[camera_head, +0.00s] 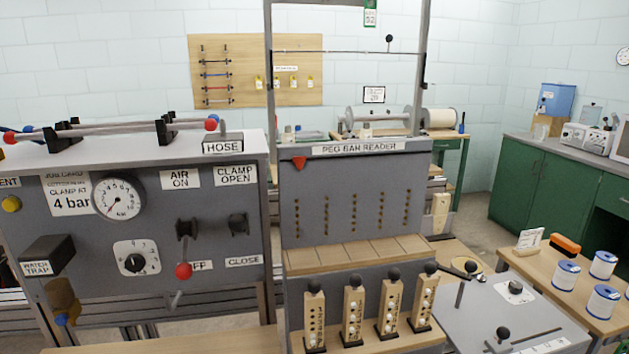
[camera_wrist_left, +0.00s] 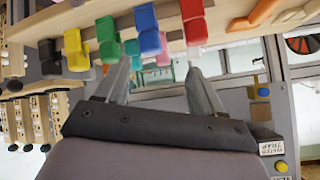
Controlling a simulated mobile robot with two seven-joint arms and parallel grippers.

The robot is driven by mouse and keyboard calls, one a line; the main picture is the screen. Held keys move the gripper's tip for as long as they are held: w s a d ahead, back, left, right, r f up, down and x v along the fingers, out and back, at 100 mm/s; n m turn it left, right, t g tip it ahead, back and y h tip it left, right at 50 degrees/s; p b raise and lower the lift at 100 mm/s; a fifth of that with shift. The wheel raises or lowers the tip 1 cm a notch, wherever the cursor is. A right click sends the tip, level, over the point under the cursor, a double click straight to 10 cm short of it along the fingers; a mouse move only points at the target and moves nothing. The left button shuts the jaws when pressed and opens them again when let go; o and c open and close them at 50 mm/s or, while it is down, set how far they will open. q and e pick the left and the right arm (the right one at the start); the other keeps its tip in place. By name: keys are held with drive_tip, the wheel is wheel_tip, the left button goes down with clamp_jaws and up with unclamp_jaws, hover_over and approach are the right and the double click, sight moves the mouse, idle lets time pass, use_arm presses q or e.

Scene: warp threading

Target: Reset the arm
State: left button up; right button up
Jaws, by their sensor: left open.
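My left gripper (camera_wrist_left: 159,72) shows in the left wrist view, with its two fingers spread apart and nothing held between them. Its fingertips point toward a wooden rail with a row of coloured hooks or clips, among them a yellow clip (camera_wrist_left: 75,50), a green clip (camera_wrist_left: 107,40), a blue clip (camera_wrist_left: 147,28) and a red clip (camera_wrist_left: 193,22). I cannot tell whether a finger touches any of them. Neither of my grippers shows in the head view. My right gripper is in no view.
The head view shows a grey panel with a pressure gauge (camera_head: 118,198) and a red-knobbed lever (camera_head: 184,270). A peg bar reader (camera_head: 355,190) stands in the middle, with several wooden peg bars in front. White-and-blue spools (camera_head: 603,302) stand on a table at right.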

use_arm(q)
drive_tip(key=s+d+f+g+h, duration=0.1)
drive_tip(key=s+d+f+g, duration=0.15)
drive_tip(key=s, duration=0.65)
drive_tip(key=s+d+f+g+h, duration=0.1)
drive_tip(key=s+d+g, duration=0.25)
drive_tip(key=s, duration=0.55)
drive_tip(key=w+d+f+t+h, duration=0.1)
drive_tip(key=w+d+f+t, duration=0.1)
drive_tip(key=w+f+t, duration=0.4)
drive_tip(key=shift+w+d+f+h, duration=0.3)
drive_tip(key=shift+w+f, duration=0.35)
drive_tip(key=shift+f, duration=0.7)
